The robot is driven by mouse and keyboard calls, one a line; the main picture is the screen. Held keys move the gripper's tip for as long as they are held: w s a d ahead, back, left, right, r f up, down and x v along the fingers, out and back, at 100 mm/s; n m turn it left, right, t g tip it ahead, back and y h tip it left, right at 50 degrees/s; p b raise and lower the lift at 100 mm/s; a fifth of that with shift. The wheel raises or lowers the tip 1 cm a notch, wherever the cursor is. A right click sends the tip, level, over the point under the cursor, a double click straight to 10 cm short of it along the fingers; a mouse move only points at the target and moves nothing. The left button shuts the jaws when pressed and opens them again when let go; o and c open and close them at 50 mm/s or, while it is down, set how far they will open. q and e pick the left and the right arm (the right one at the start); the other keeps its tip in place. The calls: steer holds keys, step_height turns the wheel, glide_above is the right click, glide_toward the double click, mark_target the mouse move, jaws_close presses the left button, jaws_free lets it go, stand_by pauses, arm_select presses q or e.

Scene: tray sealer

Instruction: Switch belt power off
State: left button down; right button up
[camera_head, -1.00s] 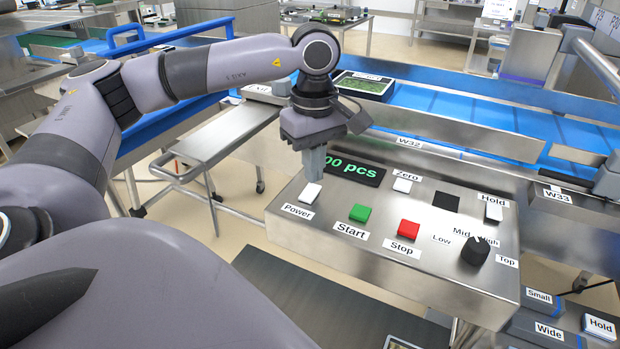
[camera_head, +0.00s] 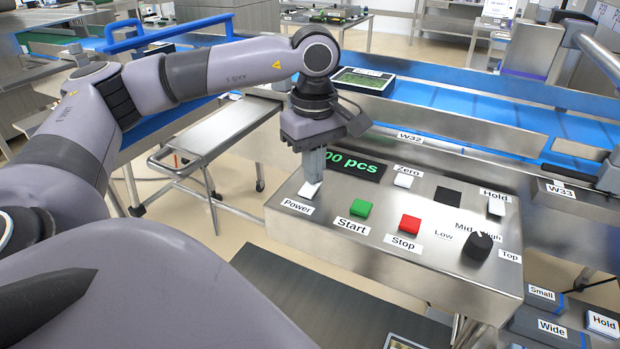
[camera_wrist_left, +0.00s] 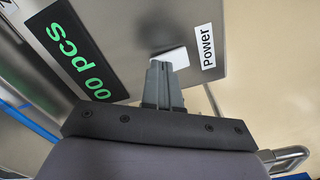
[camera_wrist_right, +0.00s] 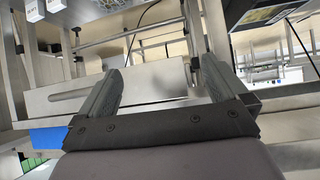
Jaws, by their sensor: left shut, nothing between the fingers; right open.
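The white Power button (camera_head: 309,190) is on the left end of the steel control panel (camera_head: 345,262). My left gripper (camera_head: 313,178) is shut and empty, pointing down with its tips at the button's upper part. In the left wrist view the shut fingertips (camera_wrist_left: 160,64) overlap the white button (camera_wrist_left: 174,57), beside the Power label (camera_wrist_left: 204,46). I cannot tell whether they press it or just hover over it. My right gripper (camera_wrist_right: 150,80) is open and empty in the right wrist view, away from the panel.
The panel also carries a green Start button (camera_head: 360,208), a red Stop button (camera_head: 409,224), a white Zero button (camera_head: 403,180), a white Hold button (camera_head: 496,207) and a black knob (camera_head: 478,246). A green display (camera_head: 355,164) reads "00 pcs" beside my left gripper. The blue belt (camera_head: 470,105) runs behind.

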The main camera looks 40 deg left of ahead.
arm_select(q)
steer(key=shift+f, duration=0.35)
steer(key=shift+s+r, duration=0.1)
steer(key=shift+r, duration=0.05)
steer(key=shift+r+p, duration=2.45)
steer(key=shift+r, duration=0.95)
